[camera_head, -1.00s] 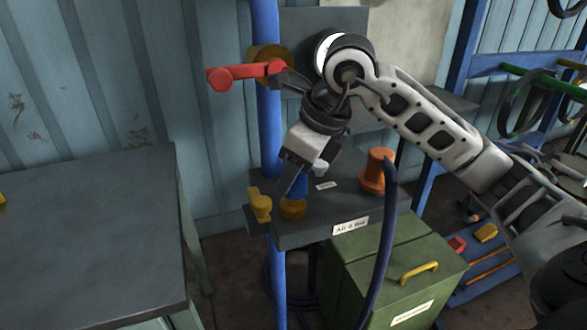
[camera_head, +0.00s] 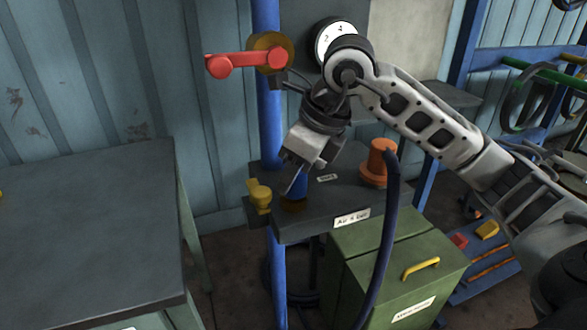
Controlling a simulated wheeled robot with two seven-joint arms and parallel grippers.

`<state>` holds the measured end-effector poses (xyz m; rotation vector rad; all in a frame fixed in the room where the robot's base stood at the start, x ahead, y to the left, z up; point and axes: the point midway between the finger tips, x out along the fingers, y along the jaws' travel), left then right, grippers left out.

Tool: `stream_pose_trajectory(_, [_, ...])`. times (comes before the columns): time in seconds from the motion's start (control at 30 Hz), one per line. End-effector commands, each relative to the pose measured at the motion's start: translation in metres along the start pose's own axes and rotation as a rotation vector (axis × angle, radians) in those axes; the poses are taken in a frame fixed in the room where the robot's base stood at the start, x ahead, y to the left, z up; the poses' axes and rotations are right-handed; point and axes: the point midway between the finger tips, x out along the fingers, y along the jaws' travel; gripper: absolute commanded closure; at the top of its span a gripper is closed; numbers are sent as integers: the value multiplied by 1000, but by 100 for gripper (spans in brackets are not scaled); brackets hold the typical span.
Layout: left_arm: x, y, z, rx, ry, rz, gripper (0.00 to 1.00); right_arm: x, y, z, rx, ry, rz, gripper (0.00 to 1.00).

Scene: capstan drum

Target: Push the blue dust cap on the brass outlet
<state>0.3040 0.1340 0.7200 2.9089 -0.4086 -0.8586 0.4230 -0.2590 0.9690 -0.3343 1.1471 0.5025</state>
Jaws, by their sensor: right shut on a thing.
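My right gripper (camera_head: 295,188) reaches in from the right and points down over the grey shelf. It is shut on the blue dust cap (camera_head: 300,181), which shows partly between and behind the fingers. The brass outlet (camera_head: 293,206) sits on the shelf's front left part, directly below the cap, and looks dark in shadow. The cap appears at or just above the outlet's top; I cannot tell whether it is seated on it. My left gripper is not in view.
A yellow valve handle (camera_head: 259,195) stands close left of the outlet, beside a blue vertical pipe (camera_head: 268,130). An orange fitting (camera_head: 379,163) with a dark hose (camera_head: 387,230) stands right. A red lever (camera_head: 245,62) and gauge (camera_head: 333,38) are behind. A green box (camera_head: 395,275) stands below.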

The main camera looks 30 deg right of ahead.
Motion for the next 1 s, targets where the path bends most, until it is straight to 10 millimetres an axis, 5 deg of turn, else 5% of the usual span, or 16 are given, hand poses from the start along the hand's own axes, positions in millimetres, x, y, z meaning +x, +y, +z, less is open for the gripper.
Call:
stream_pose_trajectory(0.7, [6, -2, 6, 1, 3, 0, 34, 8, 0, -1, 0, -3, 0, 88])
stream_pose_trajectory(0.73, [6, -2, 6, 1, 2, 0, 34, 8, 0, -1, 0, -3, 0, 60])
stream_pose_trajectory(0.8, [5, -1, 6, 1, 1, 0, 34, 7, 0, -1, 0, -3, 0, 41])
stream_pose_trajectory(1.0, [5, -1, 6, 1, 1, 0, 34, 7, 0, -1, 0, -2, 0, 38])
